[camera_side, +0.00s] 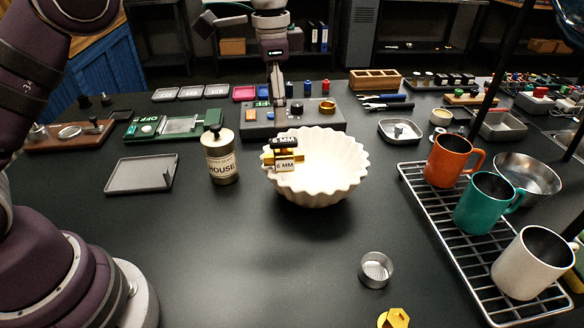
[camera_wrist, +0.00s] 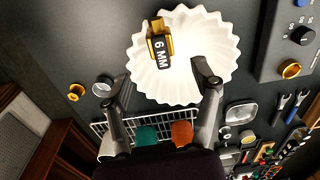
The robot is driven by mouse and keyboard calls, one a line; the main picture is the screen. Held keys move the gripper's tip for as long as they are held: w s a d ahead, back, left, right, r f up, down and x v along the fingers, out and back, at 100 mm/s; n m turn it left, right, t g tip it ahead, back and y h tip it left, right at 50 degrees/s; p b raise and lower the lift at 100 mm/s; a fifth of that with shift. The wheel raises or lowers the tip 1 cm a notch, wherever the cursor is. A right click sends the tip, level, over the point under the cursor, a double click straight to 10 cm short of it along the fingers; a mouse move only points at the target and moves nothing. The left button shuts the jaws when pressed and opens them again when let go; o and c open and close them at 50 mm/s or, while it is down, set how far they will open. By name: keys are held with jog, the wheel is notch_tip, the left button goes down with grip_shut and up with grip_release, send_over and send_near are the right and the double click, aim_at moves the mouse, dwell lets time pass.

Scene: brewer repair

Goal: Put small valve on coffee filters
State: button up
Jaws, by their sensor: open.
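The white fluted coffee filters (camera_side: 335,170) form a bowl-like stack in the middle of the table. The small brass valve (camera_side: 269,158), with a black top and a "6 MM" label, sits at their left inner side in the side view, apparently resting on them. In the wrist view the valve (camera_wrist: 155,27) lies over the filters (camera_wrist: 205,35), label toward my gripper. My gripper (camera_wrist: 163,82) is open and empty, its fingers apart with the filters beyond them. In the side view my gripper (camera_side: 279,94) is behind the filters, clear of the valve.
A "HOUSE" canister (camera_side: 221,160) stands left of the filters. A wire rack (camera_side: 455,245) with orange, teal and white mugs is at right. A grey control box (camera_side: 325,120) is behind. A small metal cup (camera_side: 376,269) is in front. The front middle table is mostly clear.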

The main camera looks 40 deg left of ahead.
jog(key=s+a+r+n+t, duration=0.35)
jog(key=s+r, duration=0.25)
jog(key=s, duration=0.2)
jog(key=s+a+f+n+t, duration=0.1)
jog(key=s+f+n, duration=0.2)
jog(key=s, duration=0.6)
jog(key=shift+s+f+n+t, duration=0.2)
jog(key=shift+f+n+t, duration=0.15)
jog(key=shift+n, duration=0.5)
